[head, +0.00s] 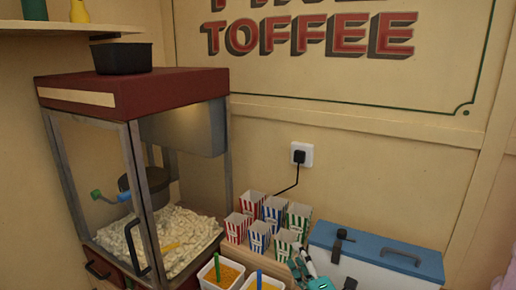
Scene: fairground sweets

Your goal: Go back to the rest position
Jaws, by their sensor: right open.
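Only a small dark part of my right gripper (349,284) shows at the bottom edge, in front of the blue-lidded white box (375,247). The gripper is open, with nothing seen in it. Most of it and its arm are out of the picture. My left gripper is not in the head view.
A popcorn machine (125,95) with a dark red top stands at left, a black tin (122,58) on it. Several striped cartons (260,236) stand beside it. Tubs of yellow-orange stuff (228,274) and teal tools (320,283) are in front. The wall behind has a socket (302,153).

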